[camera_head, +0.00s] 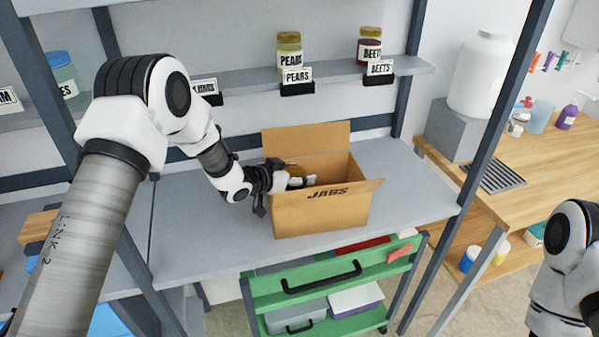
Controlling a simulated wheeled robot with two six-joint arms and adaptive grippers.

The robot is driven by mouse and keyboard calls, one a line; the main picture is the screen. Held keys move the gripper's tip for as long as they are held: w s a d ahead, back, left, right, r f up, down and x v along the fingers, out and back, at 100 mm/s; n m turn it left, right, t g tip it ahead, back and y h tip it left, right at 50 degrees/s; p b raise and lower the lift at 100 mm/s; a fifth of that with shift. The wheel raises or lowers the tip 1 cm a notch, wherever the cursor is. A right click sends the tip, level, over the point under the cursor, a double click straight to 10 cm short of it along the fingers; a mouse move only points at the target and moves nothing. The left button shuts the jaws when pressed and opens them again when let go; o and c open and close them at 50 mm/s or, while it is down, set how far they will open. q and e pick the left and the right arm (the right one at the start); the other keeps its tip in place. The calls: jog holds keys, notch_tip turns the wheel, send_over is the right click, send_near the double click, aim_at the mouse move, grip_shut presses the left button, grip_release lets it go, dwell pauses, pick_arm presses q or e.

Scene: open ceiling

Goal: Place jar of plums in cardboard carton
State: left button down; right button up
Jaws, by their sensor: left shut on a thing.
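The cardboard carton (318,211), marked "JARS" or similar, stands open on the grey shelf with its flaps spread. My left gripper (285,181) reaches in over the carton's left side and is shut on a jar (297,171).
A pears jar (289,50) and a beets jar (369,46) stand on the upper shelf behind small name signs. A green drawer cart (330,285) is below the shelf. The grey shelf (415,190) is clear right of the carton. A wooden counter (520,200) is at the right.

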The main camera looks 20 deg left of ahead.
pick_arm(q)
jog(key=shift+s+a+r, duration=0.1)
jog(key=shift+r, duration=0.1)
jog(key=shift+s+f, duration=0.1)
jog(key=shift+f, duration=0.05)
jog(key=shift+f+b, duration=0.4)
jog(key=shift+f, duration=0.1)
jog(key=shift+c, duration=1.2)
grip_release()
jog(key=shift+f, duration=0.1)
jog(key=shift+s, duration=0.1)
jog(key=shift+f, duration=0.1)
